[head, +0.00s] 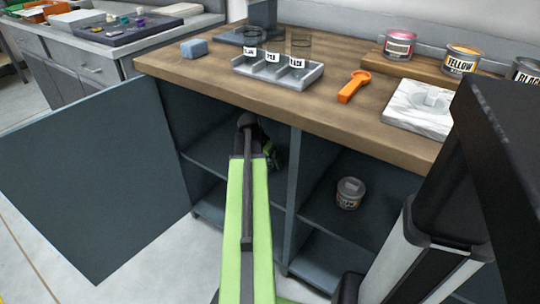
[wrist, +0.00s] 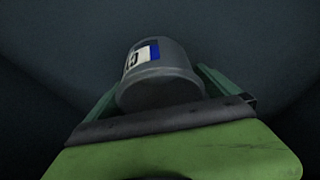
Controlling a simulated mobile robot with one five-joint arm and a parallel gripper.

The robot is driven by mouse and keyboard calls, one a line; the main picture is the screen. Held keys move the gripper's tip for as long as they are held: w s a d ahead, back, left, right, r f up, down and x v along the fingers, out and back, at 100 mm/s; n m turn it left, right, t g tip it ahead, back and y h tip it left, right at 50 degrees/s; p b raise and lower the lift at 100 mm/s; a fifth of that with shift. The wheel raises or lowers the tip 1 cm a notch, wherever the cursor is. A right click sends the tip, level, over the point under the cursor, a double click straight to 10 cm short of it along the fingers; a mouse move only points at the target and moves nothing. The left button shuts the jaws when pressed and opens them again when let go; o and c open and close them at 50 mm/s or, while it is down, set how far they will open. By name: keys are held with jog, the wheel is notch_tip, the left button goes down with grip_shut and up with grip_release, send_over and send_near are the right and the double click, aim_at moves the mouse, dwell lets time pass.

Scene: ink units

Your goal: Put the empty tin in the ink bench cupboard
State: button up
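The cupboard (head: 288,215) is under the wooden bench top, with its dark door (head: 90,185) swung wide open to the left. My arm reaches into its left compartment. My gripper (head: 267,150) is inside there, dark and partly hidden behind my arm. In the wrist view a grey tin (wrist: 162,88) with a white and blue label sits between the two green fingers, which appear shut on it. I cannot tell whether it touches the shelf. Another tin (head: 349,194) stands on the shelf of the right compartment.
On the bench top (head: 225,73) are a grey rack (head: 277,77) with labelled glasses, an orange tool (head: 354,86), a blue block (head: 194,48) and a marble slab (head: 420,108). Ink tins, including a yellow one (head: 461,60), stand at the back right. The left shelf (head: 205,157) has free room.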

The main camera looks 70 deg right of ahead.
jog(key=p+v, duration=0.5)
jog(key=shift+s+d+r, duration=0.1)
jog(key=shift+d+r, duration=0.05)
jog(key=shift+r, duration=0.2)
jog(key=w+a, duration=0.1)
jog(key=a, duration=0.2)
jog(key=w+a, duration=0.1)
jog(key=a, duration=0.3)
jog(key=w+a, duration=0.1)
jog(key=a, duration=0.2)
jog(key=shift+w+a+f, duration=0.15)
jog(key=shift+f, duration=0.1)
jog(key=shift+w+a, duration=0.1)
jog(key=shift+w, duration=0.3)
